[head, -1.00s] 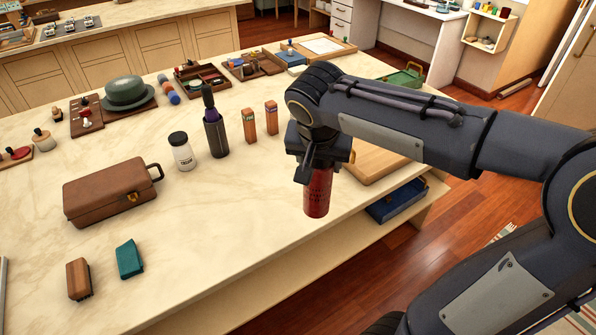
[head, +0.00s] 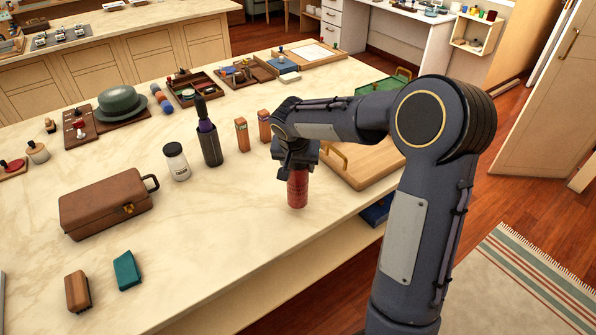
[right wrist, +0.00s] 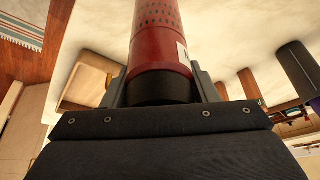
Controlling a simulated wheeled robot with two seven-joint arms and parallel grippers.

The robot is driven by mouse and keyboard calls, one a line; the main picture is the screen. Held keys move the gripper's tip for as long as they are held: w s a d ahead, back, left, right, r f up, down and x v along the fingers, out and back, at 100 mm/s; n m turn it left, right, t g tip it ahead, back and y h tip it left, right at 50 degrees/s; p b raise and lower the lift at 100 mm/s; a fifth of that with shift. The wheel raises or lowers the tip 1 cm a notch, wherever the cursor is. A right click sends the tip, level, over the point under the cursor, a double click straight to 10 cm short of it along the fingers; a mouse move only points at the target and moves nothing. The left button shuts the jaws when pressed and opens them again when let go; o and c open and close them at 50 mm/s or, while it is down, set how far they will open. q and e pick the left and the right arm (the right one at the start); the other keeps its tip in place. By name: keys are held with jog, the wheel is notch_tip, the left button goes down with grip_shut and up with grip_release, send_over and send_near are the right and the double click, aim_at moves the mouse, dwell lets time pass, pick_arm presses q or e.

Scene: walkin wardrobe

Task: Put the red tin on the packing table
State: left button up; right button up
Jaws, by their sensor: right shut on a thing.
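The red tin (head: 297,190) is a slim red cylinder held upright in my right gripper (head: 296,168), over the marble-topped table (head: 225,235) near its right edge. In the right wrist view the red tin (right wrist: 160,38) stands between the two fingers, gripped around its dark end. I cannot tell whether its base touches the tabletop. My left gripper is not in view.
A wooden board (head: 360,165) lies just right of the tin. Left of it stand two small orange-brown boxes (head: 242,134), a dark bottle (head: 209,145), a white jar (head: 176,162) and a brown case (head: 105,203). The tabletop in front of the tin is clear.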

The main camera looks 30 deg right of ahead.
jog(key=shift+f, duration=1.65)
jog(key=shift+f+b, duration=0.1)
jog(key=shift+b, duration=0.25)
jog(key=o, duration=1.4)
jog(key=shift+r+p, duration=0.35)
jog(key=shift+r, duration=0.05)
jog(key=v, duration=1.1)
jog(key=s+a+f+n+y, duration=0.1)
jog(key=s+a+n+y, duration=0.1)
jog(key=s, duration=0.6)
jog(key=s+a+n+t+y, duration=0.1)
jog(key=s+a, duration=0.3)
jog(key=s, duration=0.5)
jog(key=s+a+f+n+t+y, duration=0.1)
jog(key=s+a+n+y, duration=0.2)
jog(key=s, duration=0.6)
jog(key=shift+a+f+n+y+b, duration=0.1)
jog(key=shift+f+n+y+b, duration=0.2)
jog(key=shift+f+y, duration=0.1)
